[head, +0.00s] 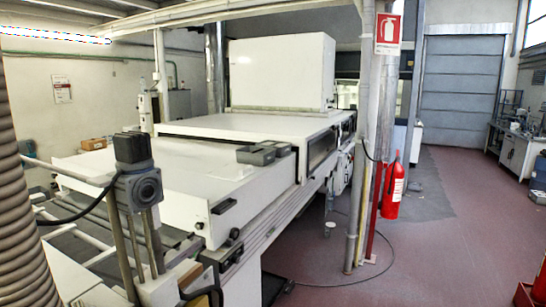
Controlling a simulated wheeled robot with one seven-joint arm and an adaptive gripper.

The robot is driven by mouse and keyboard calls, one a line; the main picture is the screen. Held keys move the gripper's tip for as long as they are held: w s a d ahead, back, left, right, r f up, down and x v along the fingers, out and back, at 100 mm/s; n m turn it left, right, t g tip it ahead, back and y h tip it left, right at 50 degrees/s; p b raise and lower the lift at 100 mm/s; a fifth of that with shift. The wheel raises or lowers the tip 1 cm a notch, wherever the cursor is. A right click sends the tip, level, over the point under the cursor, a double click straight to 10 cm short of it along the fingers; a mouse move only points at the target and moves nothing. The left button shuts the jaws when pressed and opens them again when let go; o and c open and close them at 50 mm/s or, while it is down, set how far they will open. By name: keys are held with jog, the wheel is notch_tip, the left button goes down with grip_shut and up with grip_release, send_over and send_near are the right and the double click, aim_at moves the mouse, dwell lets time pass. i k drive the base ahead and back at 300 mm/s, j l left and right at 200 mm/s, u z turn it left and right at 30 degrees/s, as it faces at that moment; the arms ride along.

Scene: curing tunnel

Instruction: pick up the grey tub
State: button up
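I cannot make out a grey tub for certain in the head view. Two small dark grey box-like things sit side by side on the white machine's top, near its right edge; the nearer one (256,155) is lower and flat, and the other (279,147) is just behind it to the right. They are too small to tell whether either is a tub. A small pale cup-like thing (330,229) stands on the floor right of the machine. My gripper is not in view.
The long white machine (150,190) fills the left and middle. A grey post (362,150) and red fire extinguisher (393,187) stand to its right. A cable lies on the floor by the post. The reddish floor (440,250) at right is mostly clear.

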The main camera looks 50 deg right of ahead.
aim_at(256, 156)
jog(key=z, duration=1.25)
jog(key=i+l, duration=0.25)
jog(key=i, duration=0.25)
jog(key=i+l, duration=0.25)
jog(key=i, duration=0.25)
jog(key=i+l, duration=0.25)
jog(key=i, duration=0.25)
jog(key=u, duration=0.05)
